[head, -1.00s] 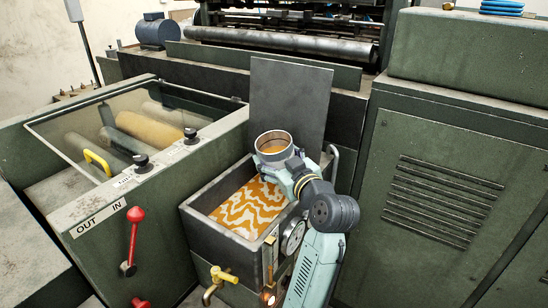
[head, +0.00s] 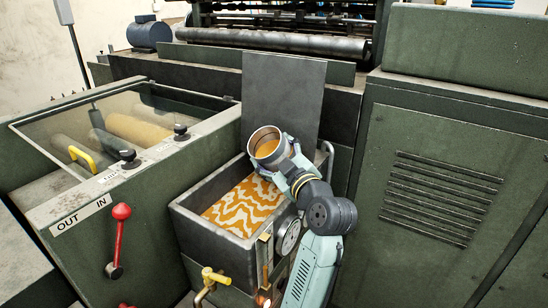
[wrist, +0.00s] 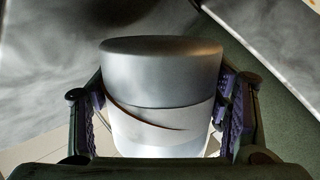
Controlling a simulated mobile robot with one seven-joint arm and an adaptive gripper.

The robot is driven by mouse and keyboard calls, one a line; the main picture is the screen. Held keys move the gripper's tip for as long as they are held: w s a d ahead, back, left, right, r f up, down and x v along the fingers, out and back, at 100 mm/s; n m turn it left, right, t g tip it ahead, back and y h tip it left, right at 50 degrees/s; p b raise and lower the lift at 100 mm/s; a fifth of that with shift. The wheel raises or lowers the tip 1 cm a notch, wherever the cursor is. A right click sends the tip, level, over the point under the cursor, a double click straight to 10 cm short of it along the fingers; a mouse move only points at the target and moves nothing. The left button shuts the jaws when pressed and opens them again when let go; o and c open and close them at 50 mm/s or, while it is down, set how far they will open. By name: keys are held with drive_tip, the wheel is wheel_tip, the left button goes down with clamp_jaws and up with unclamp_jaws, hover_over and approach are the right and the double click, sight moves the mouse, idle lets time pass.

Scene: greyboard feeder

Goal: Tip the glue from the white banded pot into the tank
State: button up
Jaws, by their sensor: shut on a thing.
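The pot (head: 266,147) is held above the back of the tank (head: 187,201), its mouth tilted toward the left. Amber glue shows inside its mouth, and no stream leaves the rim. My gripper (head: 284,170) is shut on the pot's side. In the wrist view the pot (wrist: 160,62) is grey at one end with a white band (wrist: 165,118) lower down, between the two purple-padded fingers of my gripper (wrist: 160,110). The tank is an open dark box with swirled amber and cream glue (head: 245,205) in it. My wrist hides its right rear part.
A dark upright plate (head: 283,95) stands right behind the tank. A glass-covered roller unit with a red lever (head: 119,240) is at left. A green vented cabinet (head: 440,200) is at right.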

drive_tip(key=shift+d+f+n+t+b, duration=0.1)
drive_tip(key=shift+n+t+b, duration=0.3)
drive_tip(key=shift+n+b, duration=1.15)
drive_tip(key=shift+s+a+r+n+t+y+b, duration=0.15)
drive_tip(key=shift+n+y+b, duration=0.1)
drive_tip(key=shift+n+b, duration=0.5)
drive_tip(key=shift+w+r+n+t+y+b, duration=0.1)
drive_tip(key=shift+r+n+y+b, duration=0.15)
drive_tip(key=shift+n+b, duration=0.5)
drive_tip(key=shift+s+a+r+n+t+y+b, duration=0.1)
drive_tip(key=shift+n+y+b, duration=0.3)
drive_tip(key=shift+n, duration=0.55)
drive_tip(key=shift+r+n+b, duration=0.1)
drive_tip(key=shift+n+b, duration=0.2)
drive_tip(key=shift+b, duration=0.15)
drive_tip(key=shift+s+a+r+n+y+b, duration=0.15)
drive_tip(key=shift+a+r+n+y+b, duration=0.1)
drive_tip(key=shift+n+b, duration=0.55)
drive_tip(key=shift+s+a+r+n+y+b, duration=0.1)
drive_tip(key=shift+r+n+y+b, duration=0.1)
drive_tip(key=shift+n+b, duration=0.55)
drive_tip(key=shift+s+a+r+n+y+b, duration=0.2)
drive_tip(key=shift+n+b, duration=0.35)
drive_tip(key=shift+b, duration=0.45)
